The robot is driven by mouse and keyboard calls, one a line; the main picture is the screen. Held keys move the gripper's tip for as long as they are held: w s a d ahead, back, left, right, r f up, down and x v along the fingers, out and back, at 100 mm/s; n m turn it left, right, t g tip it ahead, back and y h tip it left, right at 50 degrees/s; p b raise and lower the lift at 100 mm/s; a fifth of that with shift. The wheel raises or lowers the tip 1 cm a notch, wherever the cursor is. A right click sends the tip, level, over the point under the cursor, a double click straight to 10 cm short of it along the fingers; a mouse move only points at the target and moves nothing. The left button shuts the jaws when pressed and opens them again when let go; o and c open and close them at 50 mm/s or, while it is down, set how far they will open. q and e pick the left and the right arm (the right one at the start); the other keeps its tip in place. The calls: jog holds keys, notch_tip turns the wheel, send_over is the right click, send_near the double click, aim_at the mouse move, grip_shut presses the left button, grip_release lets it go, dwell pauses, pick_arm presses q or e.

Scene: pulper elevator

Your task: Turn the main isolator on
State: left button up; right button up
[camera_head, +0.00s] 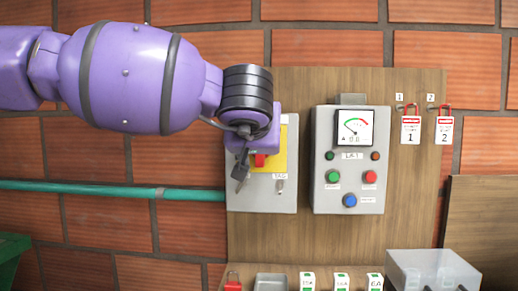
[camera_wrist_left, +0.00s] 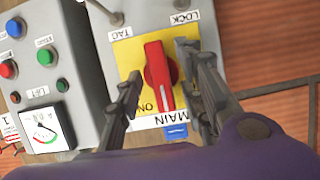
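The main isolator (camera_head: 289,190) is a grey box with a yellow plate and red rotary handle (camera_head: 260,160), left on the wooden board. My left gripper (camera_head: 241,172) is in front of it and hides part of it. The wrist view is turned over: the red handle (camera_wrist_left: 159,72) stands nearly upright on the yellow plate (camera_wrist_left: 128,52). A pale mark is at its lower end, beside the ON label (camera_wrist_left: 145,107). My left gripper (camera_wrist_left: 160,68) is open, one finger on each side of the handle, with visible gaps. Contact cannot be told. My right gripper is out of view.
The lift control box (camera_head: 321,192), with a meter and buttons, stands close to the isolator's right. Two tagged red padlocks (camera_head: 411,128) hang farther right. A green pipe (camera_head: 110,189) runs into the isolator from the left. A clear box (camera_head: 433,270) stands below right.

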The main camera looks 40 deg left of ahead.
pick_arm(q)
jog(key=v, duration=1.2)
jog(key=shift+r, duration=0.1)
